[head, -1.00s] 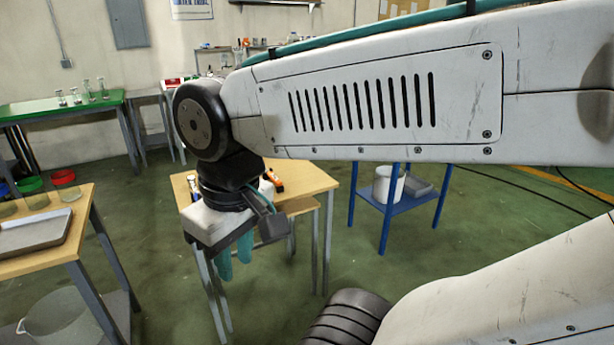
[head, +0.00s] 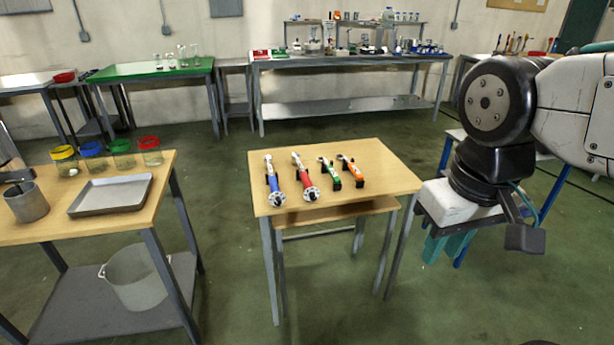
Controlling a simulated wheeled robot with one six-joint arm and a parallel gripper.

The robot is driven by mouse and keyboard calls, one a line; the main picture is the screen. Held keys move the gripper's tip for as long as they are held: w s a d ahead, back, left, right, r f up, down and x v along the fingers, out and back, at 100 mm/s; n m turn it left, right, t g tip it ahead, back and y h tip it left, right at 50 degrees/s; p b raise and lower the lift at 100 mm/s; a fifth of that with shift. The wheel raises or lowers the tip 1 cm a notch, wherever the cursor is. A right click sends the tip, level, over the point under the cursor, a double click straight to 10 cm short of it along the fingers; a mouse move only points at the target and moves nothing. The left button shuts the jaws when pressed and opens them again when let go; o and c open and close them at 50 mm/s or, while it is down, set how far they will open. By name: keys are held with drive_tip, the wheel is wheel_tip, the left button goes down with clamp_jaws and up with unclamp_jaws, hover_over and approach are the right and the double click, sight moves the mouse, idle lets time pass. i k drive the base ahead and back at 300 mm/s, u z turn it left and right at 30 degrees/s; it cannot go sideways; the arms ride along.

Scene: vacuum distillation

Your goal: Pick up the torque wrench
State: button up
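Four hand tools lie side by side on a small wooden table (head: 385,166). A blue-handled tool (head: 272,181) and a red-handled tool (head: 303,174) are longer, with round silver ends toward me. A green-handled tool (head: 329,171) and an orange-handled tool (head: 351,169) are shorter, on dark supports. I cannot tell for certain which is the torque wrench. My gripper (head: 447,248) hangs fingers down to the right of this table, apart from all the tools. Its two teal fingers show nothing between them; how far apart they are is unclear.
A wooden bench at left holds a metal tray (head: 112,195), a metal cup (head: 26,202) and several colour-lidded jars; a bucket (head: 138,279) is on its lower shelf. A green table (head: 152,70) and a metal workbench (head: 350,59) stand behind. Floor around the small table is clear.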

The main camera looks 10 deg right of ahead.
sight(308, 185)
drive_tip(key=u, duration=0.05)
drive_tip(key=i, duration=1.45)
drive_tip(key=u, duration=0.45)
